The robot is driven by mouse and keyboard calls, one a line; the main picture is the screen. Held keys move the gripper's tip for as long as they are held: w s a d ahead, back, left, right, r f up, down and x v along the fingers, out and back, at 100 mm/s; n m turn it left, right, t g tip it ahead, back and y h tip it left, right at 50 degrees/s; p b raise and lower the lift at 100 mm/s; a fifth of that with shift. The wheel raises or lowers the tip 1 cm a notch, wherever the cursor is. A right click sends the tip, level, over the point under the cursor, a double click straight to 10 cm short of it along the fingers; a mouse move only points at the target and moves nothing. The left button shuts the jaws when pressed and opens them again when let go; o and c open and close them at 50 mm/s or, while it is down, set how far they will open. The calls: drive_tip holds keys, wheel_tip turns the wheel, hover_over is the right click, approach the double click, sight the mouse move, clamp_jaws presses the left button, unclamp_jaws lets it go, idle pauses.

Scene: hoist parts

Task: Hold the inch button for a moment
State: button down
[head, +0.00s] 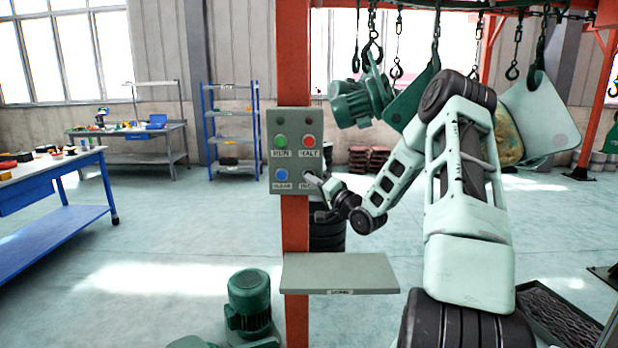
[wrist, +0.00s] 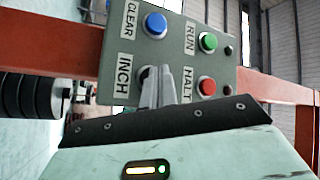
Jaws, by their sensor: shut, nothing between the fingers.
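The grey control box (head: 296,118) is fixed to a red post. It carries a green RUN button (wrist: 208,42), a red HALT button (wrist: 207,87), a blue CLEAR button (wrist: 155,24) and the INCH button (wrist: 143,74). My gripper (wrist: 160,84) is shut and empty, its fingertips over the INCH button and hiding most of it. In the head view my gripper (head: 315,180) is at the box's lower right. I cannot tell whether the tips touch the button or whether it is pressed in.
A small grey shelf (head: 340,274) sticks out from the red post (head: 296,225) below the box. A green motor (head: 248,305) stands on the floor. Chains, hooks (head: 372,50) and hanging parts are above my arm. A blue bench (head: 50,180) stands at the left with open floor between.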

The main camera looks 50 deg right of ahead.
drive_tip(key=shift+s+a, duration=1.05)
drive_tip(key=shift+a, duration=0.2)
drive_tip(key=shift+s+a, duration=0.8)
drive_tip(key=shift+a, duration=0.15)
